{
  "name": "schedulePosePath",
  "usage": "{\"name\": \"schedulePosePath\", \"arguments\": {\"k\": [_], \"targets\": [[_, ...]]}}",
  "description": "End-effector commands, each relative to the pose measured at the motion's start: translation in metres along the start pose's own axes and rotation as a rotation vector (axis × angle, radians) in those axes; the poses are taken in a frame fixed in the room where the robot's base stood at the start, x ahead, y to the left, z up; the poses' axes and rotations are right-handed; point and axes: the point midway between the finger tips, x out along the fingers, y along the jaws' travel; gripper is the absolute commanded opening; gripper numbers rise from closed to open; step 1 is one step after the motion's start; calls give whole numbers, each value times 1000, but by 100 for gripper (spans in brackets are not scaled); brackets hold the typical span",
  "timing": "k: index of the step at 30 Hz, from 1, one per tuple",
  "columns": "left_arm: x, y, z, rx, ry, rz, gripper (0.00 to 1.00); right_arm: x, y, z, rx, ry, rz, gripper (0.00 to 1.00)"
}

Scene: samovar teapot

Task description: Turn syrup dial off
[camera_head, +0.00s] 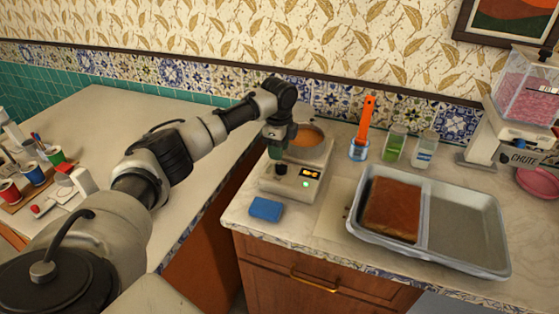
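The syrup warmer (287,188) is a small cream unit on the right counter, with a round pot of amber syrup (309,138) at its back. Its front panel has a dark dial (281,169), a small orange-lit display (311,173) and a lit green light (305,184). My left gripper (277,152) points down just above and behind the dial, in front of the pot's left side. Its fingertips look close to the dial; I cannot tell whether they touch it. The fingers are too small and dark to show whether they are open. My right gripper is not in view.
A blue sponge (266,209) lies in front of the warmer. To the right stand an orange-handled brush in a cup (359,150), two jars (395,145) and a metal tray (456,268) with a brown slab (392,208). A pink-filled dispenser (525,90) stands far right.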

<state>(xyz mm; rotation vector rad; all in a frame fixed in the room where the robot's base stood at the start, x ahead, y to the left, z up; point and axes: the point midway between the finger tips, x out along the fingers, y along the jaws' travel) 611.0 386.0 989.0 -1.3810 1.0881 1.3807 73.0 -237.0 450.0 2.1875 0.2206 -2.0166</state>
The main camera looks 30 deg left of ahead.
Motion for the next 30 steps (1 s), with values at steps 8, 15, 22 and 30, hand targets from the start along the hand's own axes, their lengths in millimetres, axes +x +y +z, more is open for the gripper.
{"name": "schedulePosePath", "arguments": {"k": [8, 15, 22, 30], "targets": [[44, 0, 0, 0, 0, 2, 38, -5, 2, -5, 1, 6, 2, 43], [54, 0, 0, 0, 0, -1, 38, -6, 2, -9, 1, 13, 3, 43], [54, 0, 0, 1, 0, -1, 32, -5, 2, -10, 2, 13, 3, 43], [54, 0, 0, 0, 0, -1, 0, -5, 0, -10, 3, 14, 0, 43]]}}
